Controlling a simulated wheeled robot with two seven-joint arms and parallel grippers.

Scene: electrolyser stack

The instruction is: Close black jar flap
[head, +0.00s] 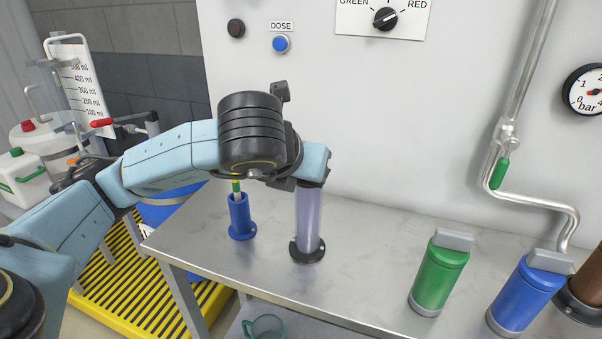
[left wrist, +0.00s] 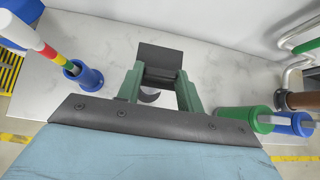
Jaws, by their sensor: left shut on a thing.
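A tall translucent violet jar (head: 308,222) with a black foot stands upright on the grey marble bench. My left wrist and hand are over its top and hide the rim in the head view. In the left wrist view a black flap (left wrist: 160,54) shows as a flat dark plate beyond my fingers. My left gripper (left wrist: 160,80) is shut on the dark part at the flap's near edge, a finger on each side. A grey crescent shows between the fingers. How far the flap is tilted is unclear. My right gripper is in neither view.
On the bench (head: 370,246), a blue holder (head: 240,216) with a striped rod stands left of the jar. A green jar (head: 438,275) and a blue jar (head: 523,295) with grey flaps stand to the right. A pipe (head: 535,200) runs down the back wall.

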